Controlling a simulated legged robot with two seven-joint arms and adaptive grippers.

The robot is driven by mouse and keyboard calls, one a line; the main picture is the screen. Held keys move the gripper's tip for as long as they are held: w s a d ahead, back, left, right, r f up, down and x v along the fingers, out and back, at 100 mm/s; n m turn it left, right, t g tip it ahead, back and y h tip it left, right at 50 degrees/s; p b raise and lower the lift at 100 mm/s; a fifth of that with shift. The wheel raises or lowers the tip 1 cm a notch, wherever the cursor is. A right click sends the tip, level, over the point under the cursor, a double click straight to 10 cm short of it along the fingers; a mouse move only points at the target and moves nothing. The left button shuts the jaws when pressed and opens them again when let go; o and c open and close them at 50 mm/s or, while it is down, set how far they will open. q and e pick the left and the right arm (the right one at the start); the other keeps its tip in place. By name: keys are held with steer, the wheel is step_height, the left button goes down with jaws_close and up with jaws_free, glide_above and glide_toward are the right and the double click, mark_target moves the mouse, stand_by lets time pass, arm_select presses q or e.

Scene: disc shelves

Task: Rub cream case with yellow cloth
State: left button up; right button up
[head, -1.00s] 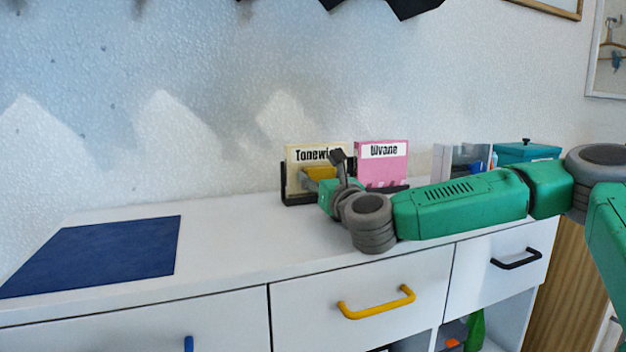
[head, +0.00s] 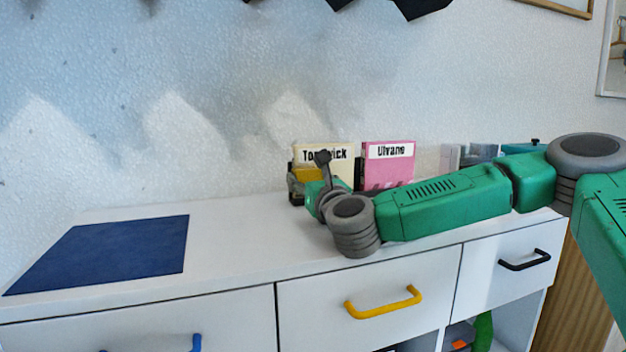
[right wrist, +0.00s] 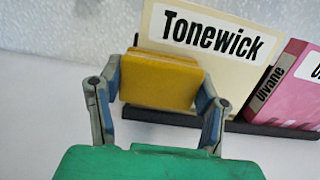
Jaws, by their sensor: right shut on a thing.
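The cream case (head: 338,152), labelled "Tonewick", stands upright in a dark rack on the white cabinet top. It also shows in the right wrist view (right wrist: 233,72), where its lower left part is hidden behind the yellow cloth. My right gripper (head: 312,170) is shut on the yellow cloth (right wrist: 160,80), a folded block, and holds it in front of the case's lower left. The cloth also shows in the head view (head: 305,174). Whether cloth and case touch, I cannot tell. My left gripper is not in view.
A pink case (head: 388,168) labelled "Ulvane" stands just right of the cream case. A dark blue mat (head: 110,252) lies on the left of the white cabinet top (head: 235,235). The top between mat and rack is clear.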

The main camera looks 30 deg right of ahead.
steer(key=shift+s+a+f, duration=0.2)
steer(key=shift+s+f, duration=0.1)
steer(key=shift+s, duration=0.1)
steer(key=shift+r+v, duration=0.25)
steer(key=shift+v, duration=0.95)
steer(key=shift+r+v, duration=0.25)
steer(key=shift+v, duration=0.95)
steer(key=shift+s+d, duration=0.1)
steer(key=shift+v, duration=1.45)
steer(key=shift+r, duration=0.25)
